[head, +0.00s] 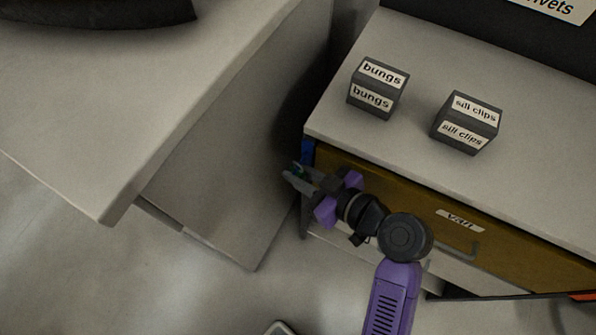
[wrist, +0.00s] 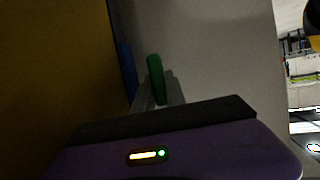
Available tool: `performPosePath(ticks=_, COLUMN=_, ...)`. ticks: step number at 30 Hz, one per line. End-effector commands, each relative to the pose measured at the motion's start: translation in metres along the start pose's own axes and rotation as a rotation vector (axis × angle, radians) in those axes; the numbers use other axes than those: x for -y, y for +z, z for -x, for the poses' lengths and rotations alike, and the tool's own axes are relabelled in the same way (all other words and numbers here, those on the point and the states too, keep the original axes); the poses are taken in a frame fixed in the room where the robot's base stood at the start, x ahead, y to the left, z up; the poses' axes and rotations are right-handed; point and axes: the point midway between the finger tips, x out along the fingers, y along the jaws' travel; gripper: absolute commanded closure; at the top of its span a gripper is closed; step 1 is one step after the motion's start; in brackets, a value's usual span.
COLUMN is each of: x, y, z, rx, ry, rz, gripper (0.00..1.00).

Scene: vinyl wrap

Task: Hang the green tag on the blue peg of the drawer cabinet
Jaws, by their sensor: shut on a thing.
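My gripper (head: 293,174) is at the left front corner of the drawer cabinet (head: 380,175), shut on the green tag (head: 299,171). In the wrist view the green tag (wrist: 155,78) stands upright between the fingertips, seen nearly edge-on. The blue peg (head: 307,150) shows at the cabinet's left end, just beyond the fingers. In the wrist view a dark blue strip (wrist: 127,70), likely the peg, lies just left of the tag. I cannot tell whether the tag touches it. The tag's hole is not visible.
Two small dark boxes, labelled bungs (head: 378,88) and sill clips (head: 466,122), stand on the cabinet top. A mustard drawer labelled Van (head: 458,219) has a handle. A grey table (head: 110,110) stands to the left, with a narrow gap between it and the cabinet.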

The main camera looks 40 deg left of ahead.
Motion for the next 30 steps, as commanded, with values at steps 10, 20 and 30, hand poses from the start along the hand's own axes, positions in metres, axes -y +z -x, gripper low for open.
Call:
performPosePath(ticks=10, x=0.0, y=0.0, z=0.0, rx=0.0, ry=0.0, rz=0.0, gripper=0.67)
performPosePath(ticks=20, x=-0.001, y=0.0, z=0.004, rx=0.0, ry=0.003, rz=-0.001, gripper=0.59)
performPosePath(ticks=30, x=-0.001, y=0.001, z=0.054, rx=0.0, ry=0.004, rz=-0.001, gripper=0.59)
